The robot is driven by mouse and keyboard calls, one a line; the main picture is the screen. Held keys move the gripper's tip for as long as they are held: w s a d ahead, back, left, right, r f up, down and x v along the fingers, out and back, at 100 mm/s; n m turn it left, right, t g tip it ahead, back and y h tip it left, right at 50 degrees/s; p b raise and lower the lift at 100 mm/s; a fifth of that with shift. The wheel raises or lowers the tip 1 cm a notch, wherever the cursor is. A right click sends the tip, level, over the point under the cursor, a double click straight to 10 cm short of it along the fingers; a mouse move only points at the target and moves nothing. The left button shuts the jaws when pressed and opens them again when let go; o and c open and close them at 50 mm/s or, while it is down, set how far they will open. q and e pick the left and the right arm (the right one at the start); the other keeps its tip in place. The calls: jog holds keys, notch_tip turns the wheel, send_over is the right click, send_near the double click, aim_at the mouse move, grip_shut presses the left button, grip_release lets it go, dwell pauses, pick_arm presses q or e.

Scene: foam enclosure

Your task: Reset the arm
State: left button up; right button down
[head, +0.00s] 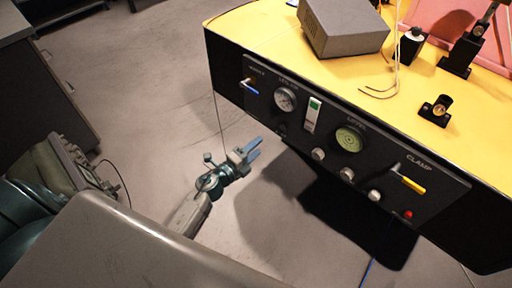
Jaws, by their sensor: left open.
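My left gripper (256,150) shows near the middle of the head view. Its two blue-grey fingers are apart and nothing is between them. It appears in front of the black control panel (290,126), below its left part and apart from it. The left arm comes in from the lower left, partly hidden by a large grey surface in the foreground. My right gripper and right arm are not in view.
The panel carries a blue-handled lever (250,86), gauges, knobs, a yellow clamp handle (413,185) and a red button (408,214). Above it, a yellow tabletop (265,38) holds a grey box (343,28). Grey floor (160,100) is open to the left.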

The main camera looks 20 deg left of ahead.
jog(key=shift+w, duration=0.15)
pick_arm(q)
jog(key=s+a+f+n+g+y, duration=0.2)
jog(key=s+a+f+n, duration=0.15)
jog(key=f, duration=0.45)
jog(key=s+a+f+n+g+y+p, duration=0.1)
jog(key=s+a+f+n+g+y, duration=0.15)
jog(key=s+f+n, duration=0.4)
jog(key=s+a+f+n+g+y, duration=0.1)
jog(key=s+a+f+n+y, duration=0.15)
jog(key=f, duration=0.65)
jog(key=s+f+n+g, duration=0.5)
jog(key=s+f, duration=0.3)
jog(key=s, duration=0.6)
jog(key=s+f+n+g+p, duration=0.1)
jog(key=s+f+n+g, duration=0.4)
jog(key=s+f, duration=0.4)
jog(key=s, duration=0.5)
jog(key=shift+s+d, duration=0.4)
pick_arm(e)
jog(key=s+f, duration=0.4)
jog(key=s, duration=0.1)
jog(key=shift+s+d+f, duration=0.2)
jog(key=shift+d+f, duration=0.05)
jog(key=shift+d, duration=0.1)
